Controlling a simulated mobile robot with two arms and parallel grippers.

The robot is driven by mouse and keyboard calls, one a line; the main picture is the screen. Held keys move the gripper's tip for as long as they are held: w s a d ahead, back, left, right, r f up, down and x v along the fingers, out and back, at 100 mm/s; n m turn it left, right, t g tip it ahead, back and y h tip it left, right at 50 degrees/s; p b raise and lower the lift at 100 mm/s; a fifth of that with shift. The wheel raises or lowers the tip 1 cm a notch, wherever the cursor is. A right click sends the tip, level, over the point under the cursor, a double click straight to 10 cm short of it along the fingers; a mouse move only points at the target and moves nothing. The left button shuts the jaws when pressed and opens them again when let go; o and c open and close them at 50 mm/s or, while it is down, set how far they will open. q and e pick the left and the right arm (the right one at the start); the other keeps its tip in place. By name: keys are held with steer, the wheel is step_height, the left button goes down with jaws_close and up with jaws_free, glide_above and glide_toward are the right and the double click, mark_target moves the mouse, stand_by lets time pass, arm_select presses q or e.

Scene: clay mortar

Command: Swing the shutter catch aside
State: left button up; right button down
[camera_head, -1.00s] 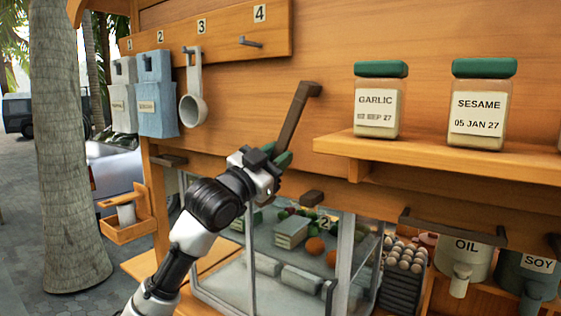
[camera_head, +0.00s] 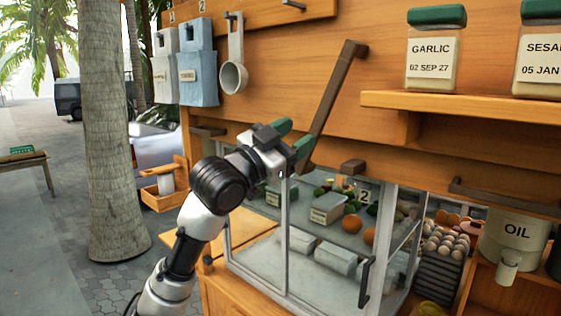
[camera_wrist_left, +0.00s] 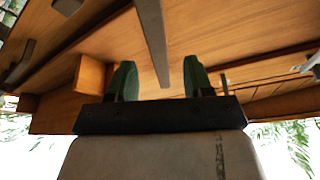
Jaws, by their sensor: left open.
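The shutter catch looks to be the long dark brown bar (camera_head: 333,92) on the wooden front, slanting from upper right to lower left with a bent upper end. My left gripper (camera_head: 293,138) is open at its lower part, its green fingertips apart. In the left wrist view the bar (camera_wrist_left: 155,40) comes down from the top and its end shows between the two open fingers (camera_wrist_left: 161,80). I cannot tell whether either finger touches it. My right gripper is not in view.
A small brown block (camera_head: 353,167) sits just right of the bar's lower end. Below is a glass case (camera_head: 288,240) with food. A shelf (camera_head: 450,104) with jars is at right.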

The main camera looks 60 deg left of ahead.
arm_select(q)
steer(key=shift+b+v, duration=0.75)
steer(key=shift+v, duration=1.3)
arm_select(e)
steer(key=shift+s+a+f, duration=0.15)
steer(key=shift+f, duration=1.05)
